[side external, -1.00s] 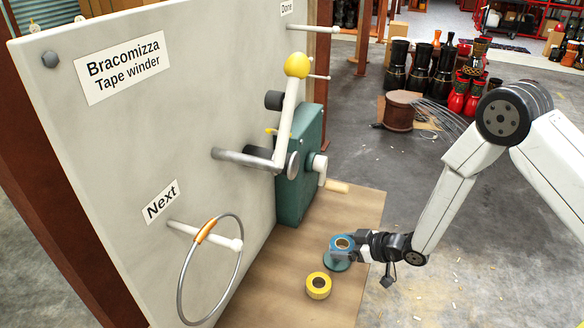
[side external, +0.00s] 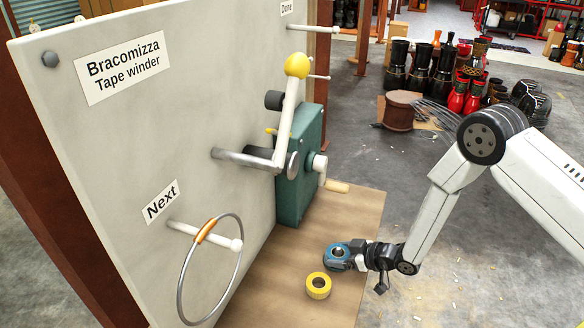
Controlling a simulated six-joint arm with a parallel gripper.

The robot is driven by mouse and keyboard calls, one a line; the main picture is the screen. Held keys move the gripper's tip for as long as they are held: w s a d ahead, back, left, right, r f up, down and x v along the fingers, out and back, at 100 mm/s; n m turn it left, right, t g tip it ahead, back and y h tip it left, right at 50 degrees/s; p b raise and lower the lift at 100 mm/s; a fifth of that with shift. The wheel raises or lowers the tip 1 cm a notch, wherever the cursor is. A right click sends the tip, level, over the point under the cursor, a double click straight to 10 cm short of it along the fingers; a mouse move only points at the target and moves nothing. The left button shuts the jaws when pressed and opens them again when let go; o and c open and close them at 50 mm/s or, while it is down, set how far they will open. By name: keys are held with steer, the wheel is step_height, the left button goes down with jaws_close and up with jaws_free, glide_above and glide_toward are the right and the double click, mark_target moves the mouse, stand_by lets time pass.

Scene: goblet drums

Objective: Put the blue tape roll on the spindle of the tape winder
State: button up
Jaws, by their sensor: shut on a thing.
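The blue tape roll (side external: 337,249), with a tan core, is low over the wooden tabletop (side external: 345,215) near its right edge. My gripper (side external: 349,257) reaches in from the right and is shut on the roll; its fingers partly hide it. I cannot tell whether the roll touches what is below it. The tape winder has a green box (side external: 300,175) on the grey panel (side external: 140,150), with a pale round hub (side external: 318,164) and a wooden crank handle (side external: 337,186). Which part is the spindle is not clear. The roll is apart from the winder, in front and below.
A yellow tape roll (side external: 318,286) lies just left of my gripper. A lever with a yellow ball (side external: 297,66) stands out from the panel. A metal ring (side external: 185,275) hangs on the peg (side external: 205,235) by the "Next" label. Goblet drums (side external: 440,70) stand far behind.

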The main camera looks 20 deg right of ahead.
steer(key=shift+f, duration=0.15)
steer(key=o, duration=1)
steer(key=shift+r, duration=0.2)
steer(key=shift+v, duration=6)
